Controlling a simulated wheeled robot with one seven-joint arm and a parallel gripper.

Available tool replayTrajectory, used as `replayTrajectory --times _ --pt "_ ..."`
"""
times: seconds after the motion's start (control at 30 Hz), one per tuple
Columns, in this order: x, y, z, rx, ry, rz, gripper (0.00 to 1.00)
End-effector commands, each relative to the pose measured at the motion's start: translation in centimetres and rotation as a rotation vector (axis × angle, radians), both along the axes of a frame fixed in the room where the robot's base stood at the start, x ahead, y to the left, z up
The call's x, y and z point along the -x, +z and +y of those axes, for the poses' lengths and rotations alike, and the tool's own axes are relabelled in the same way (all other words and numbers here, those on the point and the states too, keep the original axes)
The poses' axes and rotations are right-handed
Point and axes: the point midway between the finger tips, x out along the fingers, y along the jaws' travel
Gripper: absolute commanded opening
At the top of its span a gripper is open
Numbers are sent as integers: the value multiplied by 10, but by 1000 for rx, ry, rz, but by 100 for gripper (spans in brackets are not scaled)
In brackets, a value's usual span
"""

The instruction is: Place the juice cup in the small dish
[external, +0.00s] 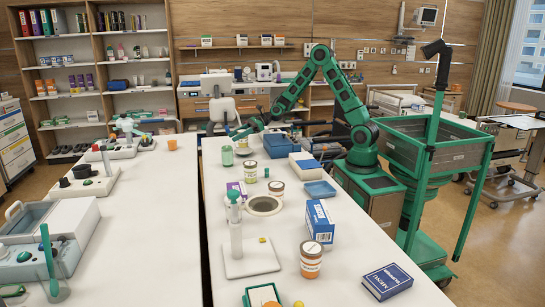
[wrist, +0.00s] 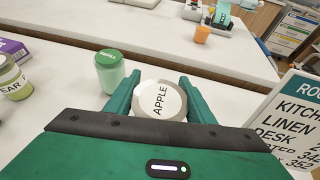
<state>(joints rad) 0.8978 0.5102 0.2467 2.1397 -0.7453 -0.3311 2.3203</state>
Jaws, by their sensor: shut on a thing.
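My gripper (external: 243,132) is at the far end of the right table in the external view. In the wrist view my gripper (wrist: 159,80) has its green fingers shut on the sides of a round cup with a pale lid reading APPLE (wrist: 159,100), which I take as the juice cup. Its lower part is hidden. A shallow round dish with a pale rim (external: 264,213) lies on the table nearer the external camera; I cannot be sure it is the small dish.
A green-lidded cup (wrist: 110,72) stands close to the left of my gripper; it also shows in the external view (external: 227,156). A jar (external: 250,171), a blue tray (external: 320,189) and boxes (external: 320,220) stand nearby. A kitchen sign (wrist: 290,110) is at right.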

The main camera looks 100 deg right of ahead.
Motion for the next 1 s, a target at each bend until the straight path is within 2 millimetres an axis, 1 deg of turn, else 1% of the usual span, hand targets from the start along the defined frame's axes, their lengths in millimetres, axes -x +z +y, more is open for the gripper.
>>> replayTrajectory --times 0.07,0.33,0.7,0.73,0.77,0.8,1.0 --pt "0 -4 0 -1 1 0 18" --pt "0 -38 0 -3 -1 0 18" --pt "0 -42 0 -1 0 0 18" --pt "0 -42 0 -1 0 0 56" --pt "0 -42 0 -1 0 0 63" --pt "0 -41 0 -1 0 0 68" --pt "0 -41 0 -1 0 0 68"
